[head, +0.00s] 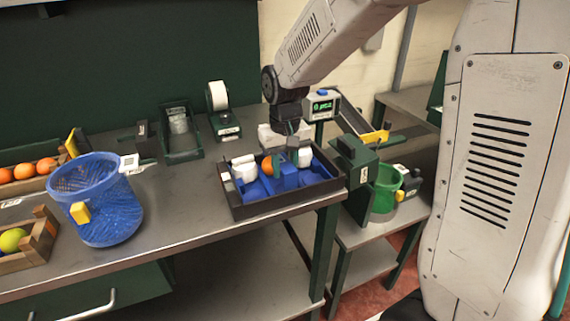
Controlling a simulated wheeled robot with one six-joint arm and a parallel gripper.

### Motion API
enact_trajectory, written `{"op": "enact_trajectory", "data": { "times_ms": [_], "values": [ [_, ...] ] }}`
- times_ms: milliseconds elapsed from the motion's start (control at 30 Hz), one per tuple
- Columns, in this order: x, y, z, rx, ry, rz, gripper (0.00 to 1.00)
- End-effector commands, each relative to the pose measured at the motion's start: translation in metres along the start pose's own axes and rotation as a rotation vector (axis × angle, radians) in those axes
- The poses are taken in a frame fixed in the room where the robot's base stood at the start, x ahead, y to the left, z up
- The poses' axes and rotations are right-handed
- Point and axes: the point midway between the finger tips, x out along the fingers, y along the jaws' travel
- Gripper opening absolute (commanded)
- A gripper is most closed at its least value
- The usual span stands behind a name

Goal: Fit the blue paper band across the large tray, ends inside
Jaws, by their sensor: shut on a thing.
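The large tray (290,204) is dark-walled and stands at the right end of the grey bench. Blue shapes cover much of its inside. The blue paper band (288,174) appears as a raised blue piece near the tray's middle. My gripper (292,153) points down over the tray and is shut on the band. An orange (267,166) shows in the tray just left of the gripper. White pieces sit at the left (245,172) and right (305,157). Whether the band's ends are inside the walls is too small to tell.
A blue mesh basket (100,205) stands to the left, near wooden crates of fruit. A tape dispenser (222,112) and a dark green holder (180,135) stand behind. A green bucket (385,188) is on the lower right. Bench between basket and tray is clear.

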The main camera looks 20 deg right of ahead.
Motion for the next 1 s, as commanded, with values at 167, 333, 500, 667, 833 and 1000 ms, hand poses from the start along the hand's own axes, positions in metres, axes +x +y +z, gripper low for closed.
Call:
{"op": "enact_trajectory", "data": {
  "times_ms": [167, 333, 500, 667, 833, 1000],
  "values": [
    [-0.0003, 0.0, -0.0001, 0.0, 0.0, 0.0, 0.1],
    [-0.0003, 0.0, -0.0002, 0.0, 0.001, 0.0, 0.1],
    [0.0003, 0.0, -0.0001, 0.0, 0.0, 0.0, 0.1],
    [0.0023, 0.0, -0.0002, 0.0, 0.0, 0.0, 0.1],
    [0.0048, 0.0, -0.0003, 0.0, 0.001, 0.0, 0.1],
    [0.0073, 0.0, -0.0004, 0.0, 0.001, 0.0, 0.1]
  ]
}}
